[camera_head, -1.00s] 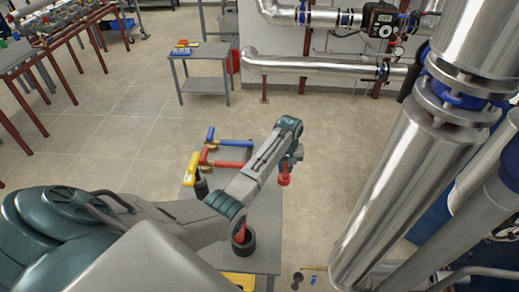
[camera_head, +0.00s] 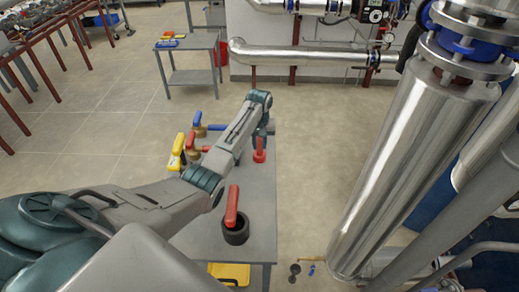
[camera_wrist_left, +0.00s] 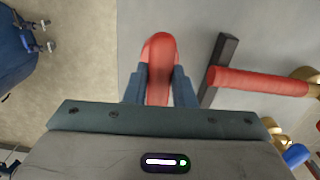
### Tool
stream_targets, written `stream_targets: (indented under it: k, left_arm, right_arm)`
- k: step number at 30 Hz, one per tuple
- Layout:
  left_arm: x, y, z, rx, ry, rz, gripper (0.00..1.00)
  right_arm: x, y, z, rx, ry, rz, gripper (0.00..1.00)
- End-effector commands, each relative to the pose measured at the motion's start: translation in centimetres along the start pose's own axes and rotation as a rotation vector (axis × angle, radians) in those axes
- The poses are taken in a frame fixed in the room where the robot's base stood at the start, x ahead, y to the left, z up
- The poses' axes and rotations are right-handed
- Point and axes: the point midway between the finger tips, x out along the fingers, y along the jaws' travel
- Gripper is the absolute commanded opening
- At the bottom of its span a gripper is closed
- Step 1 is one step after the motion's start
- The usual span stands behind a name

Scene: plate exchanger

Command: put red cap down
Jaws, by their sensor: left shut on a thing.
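My left gripper (camera_head: 262,130) reaches over the right side of the grey table (camera_head: 262,188). It is shut on a red cap (camera_head: 259,151), which hangs below it near the table's right edge. I cannot tell whether the cap touches the top. In the left wrist view, the red cap (camera_wrist_left: 159,52) sits between the two blue-grey fingers of the gripper (camera_wrist_left: 160,88). My right gripper is not in view.
A black ring with a red handle (camera_head: 232,205) stands at the table's near end. Valves with yellow (camera_head: 177,150) and blue (camera_head: 197,119) handles stand at the left, partly behind my arm. A large steel pipe (camera_head: 415,150) rises at the right.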

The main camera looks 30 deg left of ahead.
Motion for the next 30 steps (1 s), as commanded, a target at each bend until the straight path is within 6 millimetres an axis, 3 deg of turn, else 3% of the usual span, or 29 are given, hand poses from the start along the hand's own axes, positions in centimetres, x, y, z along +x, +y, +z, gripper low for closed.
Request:
stream_targets:
  k: [1,9,10,13,23,30]
  left_arm:
    - [0.5,0.0,-0.1,0.000,0.002,0.001,0.00]
    - [0.3,0.0,0.0,0.000,0.001,0.001,0.00]
    - [0.3,0.0,0.0,0.000,0.000,0.000,0.27]
    - [0.3,0.0,0.0,0.000,0.000,0.000,0.46]
    - [0.0,0.0,0.0,0.000,0.001,0.001,0.46]
    - [-3.5,0.1,-0.1,0.000,0.005,0.003,0.46]
  right_arm:
    - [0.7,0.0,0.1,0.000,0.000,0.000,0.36]
    - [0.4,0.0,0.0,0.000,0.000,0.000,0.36]
    - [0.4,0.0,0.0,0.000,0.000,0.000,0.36]
    - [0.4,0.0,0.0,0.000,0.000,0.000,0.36]
    - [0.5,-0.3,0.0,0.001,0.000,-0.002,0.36]
    - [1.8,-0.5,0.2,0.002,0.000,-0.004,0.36]
